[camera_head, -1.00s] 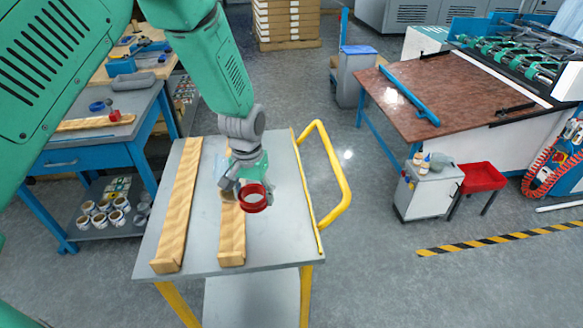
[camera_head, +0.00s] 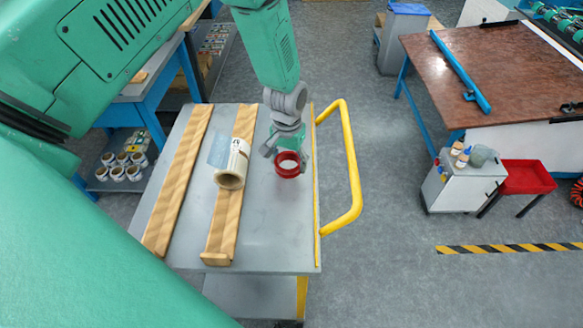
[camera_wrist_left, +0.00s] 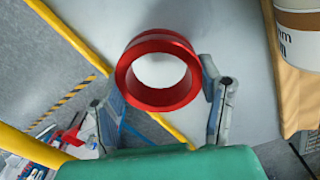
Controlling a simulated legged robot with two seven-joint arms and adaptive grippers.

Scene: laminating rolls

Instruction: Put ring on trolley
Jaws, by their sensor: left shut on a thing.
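A red ring (camera_head: 287,173) is between the fingers of my left gripper (camera_head: 287,157), which is shut on it. It is over the bare grey top of the trolley (camera_head: 265,235), between the right wooden beam and the yellow handle. I cannot tell whether the ring touches the top. In the left wrist view the ring (camera_wrist_left: 158,98) shows its open hole, with a finger on either side. My right gripper is not in view.
Two wooden beams, left (camera_head: 178,185) and right (camera_head: 223,225), lie along the trolley. A white roll (camera_head: 236,160) lies on the right beam. A yellow handle (camera_head: 352,165) rises at the trolley's right edge. A blue workbench (camera_head: 160,100) stands left.

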